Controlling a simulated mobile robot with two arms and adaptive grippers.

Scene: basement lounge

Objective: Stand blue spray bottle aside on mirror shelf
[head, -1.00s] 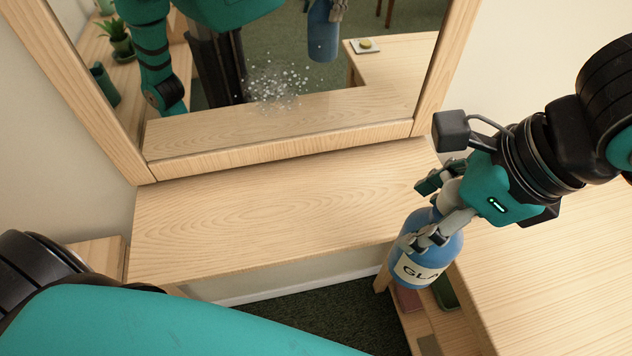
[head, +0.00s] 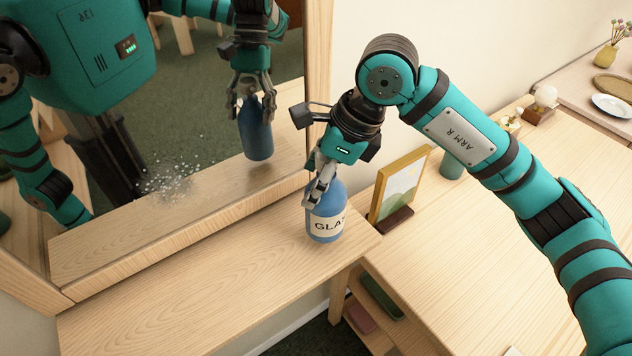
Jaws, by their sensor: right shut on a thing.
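The blue spray bottle (head: 327,226) has a pale label reading "GLA" and is upright at the right end of the wooden mirror shelf (head: 200,290). Its base appears at the shelf surface, but I cannot tell whether it touches. My right gripper (head: 319,188) is shut on the bottle's upper part, and its fingers hide the top. The mirror (head: 190,130) above the shelf has a patch of white specks (head: 168,182). It reflects the bottle and my right gripper. My left gripper is not directly in view.
A framed picture (head: 400,187) stands on the wooden table (head: 470,240) just right of the bottle, with a green cup (head: 452,165) behind it. The shelf's middle and left are clear.

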